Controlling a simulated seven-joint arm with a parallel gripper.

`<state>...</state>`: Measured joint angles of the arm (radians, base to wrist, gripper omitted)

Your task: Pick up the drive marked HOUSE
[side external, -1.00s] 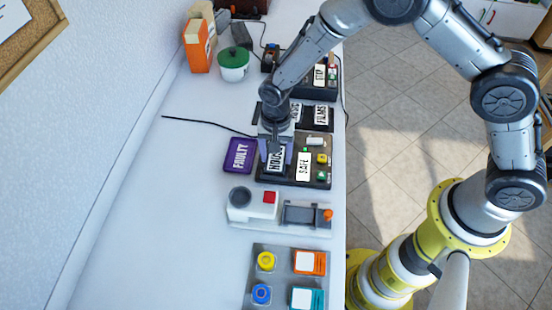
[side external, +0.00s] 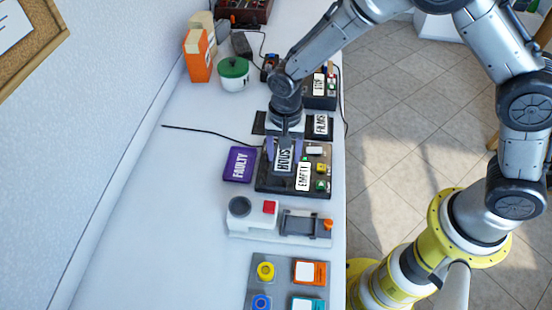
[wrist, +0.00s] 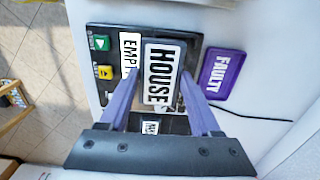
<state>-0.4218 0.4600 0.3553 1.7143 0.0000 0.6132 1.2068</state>
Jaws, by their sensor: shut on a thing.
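The drive marked HOUSE (side external: 283,159) is dark with a white label. My gripper (side external: 284,148) is shut on it, one purple finger on each side. In the wrist view the HOUSE drive (wrist: 163,72) stands between the fingers of my gripper (wrist: 158,98), its label facing the camera. It appears lifted over the black dock (side external: 268,184), though the exact gap is hard to tell. The dock's small white display (side external: 303,176) reads EMPTY, and it also shows partly covered in the wrist view (wrist: 130,54).
A white device (side external: 255,216) with a red button stands in front. Open table lies to the left.

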